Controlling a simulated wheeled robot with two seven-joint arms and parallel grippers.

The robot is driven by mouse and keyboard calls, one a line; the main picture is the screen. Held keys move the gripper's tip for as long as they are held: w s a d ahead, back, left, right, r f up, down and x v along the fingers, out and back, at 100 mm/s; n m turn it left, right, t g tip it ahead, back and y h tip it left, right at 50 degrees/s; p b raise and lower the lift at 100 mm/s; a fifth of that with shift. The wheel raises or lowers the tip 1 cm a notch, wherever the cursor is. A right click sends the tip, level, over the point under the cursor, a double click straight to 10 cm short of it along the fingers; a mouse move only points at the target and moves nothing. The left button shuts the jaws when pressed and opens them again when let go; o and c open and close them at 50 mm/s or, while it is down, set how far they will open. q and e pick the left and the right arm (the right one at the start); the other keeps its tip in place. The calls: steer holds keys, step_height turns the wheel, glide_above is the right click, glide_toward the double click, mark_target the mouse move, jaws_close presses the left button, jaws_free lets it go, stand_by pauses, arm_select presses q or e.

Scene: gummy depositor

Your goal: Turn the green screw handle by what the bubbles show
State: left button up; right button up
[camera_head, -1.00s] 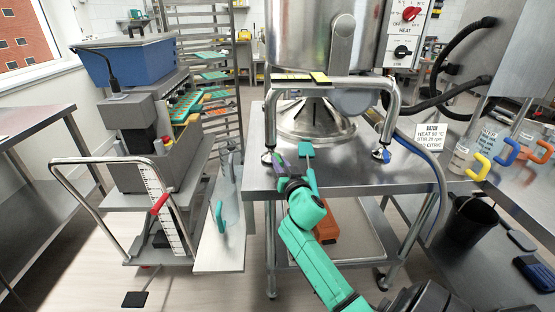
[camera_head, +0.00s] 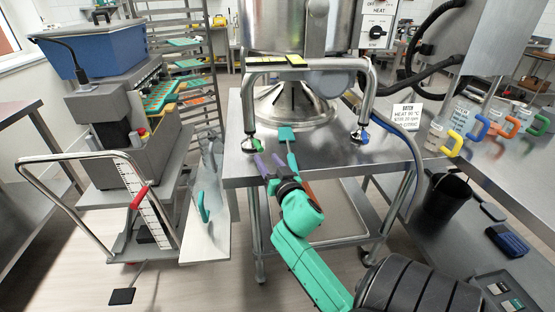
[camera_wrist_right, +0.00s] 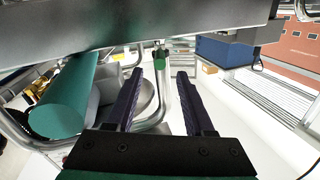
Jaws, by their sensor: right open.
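The green screw handle (camera_head: 256,144) is a small green piece at the left front foot of the steel frame under the kettle. It also shows in the right wrist view (camera_wrist_right: 159,56), beyond and between the fingertips. My right gripper (camera_head: 267,160) is open and empty, at the table's front edge just short of the handle. Its dark purple fingers show in the right wrist view (camera_wrist_right: 160,75), apart from the handle. Two yellow level vials (camera_head: 266,60) (camera_head: 295,60) sit on the frame's top bar; their bubbles are too small to read. My left gripper is out of view.
A blue screw handle (camera_head: 361,136) is at the right front foot. A teal-ended tool (camera_head: 287,134) lies on the steel table (camera_head: 390,150) close to my right gripper. A grey depositor cart (camera_head: 125,170) stands left. A black bin (camera_head: 445,195) stands right.

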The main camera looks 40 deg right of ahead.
steer(key=v, duration=0.7)
steer(key=shift+s+b, duration=0.25)
steer(key=shift+b, duration=0.2)
steer(key=shift+w, duration=0.1)
steer(key=c, duration=0.4)
steer(key=shift+w+a+f+n+p, duration=0.2)
steer(key=shift+w+f+n+p, duration=0.1)
steer(key=shift+n, duration=0.4)
jaws_close()
steer(key=n+g+h+p, duration=0.2)
steer(key=n+h+p, duration=0.15)
steer(key=n, duration=1.45)
glide_toward(240, 170)
step_height(240, 170, up, 3)
steer(key=w, duration=0.1)
steer(key=shift+h, duration=0.35)
steer(key=p+x, duration=0.1)
steer(key=x, duration=0.8)
steer(key=shift+d+r, duration=0.15)
steer(key=shift+d, duration=0.05)
steer(key=d, duration=0.1)
steer(key=d+p, duration=0.2)
steer(key=shift+s+d+r, duration=0.15)
steer(key=shift+d+r, duration=0.15)
steer(key=shift+s+d, duration=0.25)
steer(key=shift+d, duration=0.1)
